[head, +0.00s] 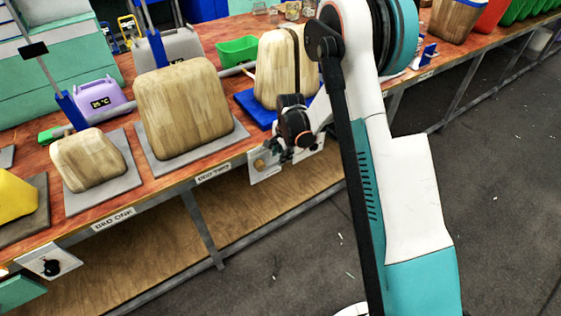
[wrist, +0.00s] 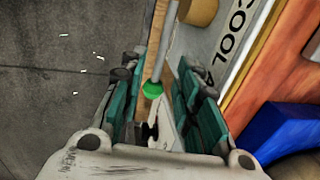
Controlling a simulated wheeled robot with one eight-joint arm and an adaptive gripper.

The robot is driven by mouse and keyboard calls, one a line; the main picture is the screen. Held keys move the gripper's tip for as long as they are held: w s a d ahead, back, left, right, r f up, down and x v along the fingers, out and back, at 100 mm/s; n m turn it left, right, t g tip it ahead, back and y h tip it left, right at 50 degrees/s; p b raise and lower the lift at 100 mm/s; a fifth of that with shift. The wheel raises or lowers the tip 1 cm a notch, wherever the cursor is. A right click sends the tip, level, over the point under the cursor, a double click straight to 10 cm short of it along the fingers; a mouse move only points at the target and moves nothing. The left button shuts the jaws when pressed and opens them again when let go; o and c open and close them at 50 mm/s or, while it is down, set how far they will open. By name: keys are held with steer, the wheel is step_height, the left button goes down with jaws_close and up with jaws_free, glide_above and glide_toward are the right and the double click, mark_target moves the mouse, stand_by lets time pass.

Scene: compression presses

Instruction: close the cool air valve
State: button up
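In the wrist view, a plate (wrist: 215,45) lettered "COOL A…" carries a round brass-coloured part (wrist: 198,11). A grey rod (wrist: 165,45) with a green tip (wrist: 152,90) looks like the valve's lever. My gripper (wrist: 158,85) is open, with one teal finger on each side of the green tip. The fingers appear apart from it; contact cannot be told. In the head view, my gripper (head: 283,150) is at the plate (head: 265,176) on the bench's front edge, beside the brass part (head: 259,164). The lever is not clear there.
The bench (head: 180,180) holds wooden blocks (head: 190,105) on grey plates and a blue base (head: 256,110). Another front plate with a black knob (head: 51,267) is at lower left. The grey floor (head: 500,210) at right is clear.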

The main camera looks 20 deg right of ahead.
steer(key=shift+w+f+b, duration=0.15)
steer(key=shift+f+b, duration=0.05)
steer(key=shift+f, duration=0.55)
steer(key=shift+w+f+b, duration=0.1)
steer(key=shift+f+b, duration=0.05)
steer(key=shift+f, duration=0.6)
jaws_close()
steer(key=shift+a, duration=0.1)
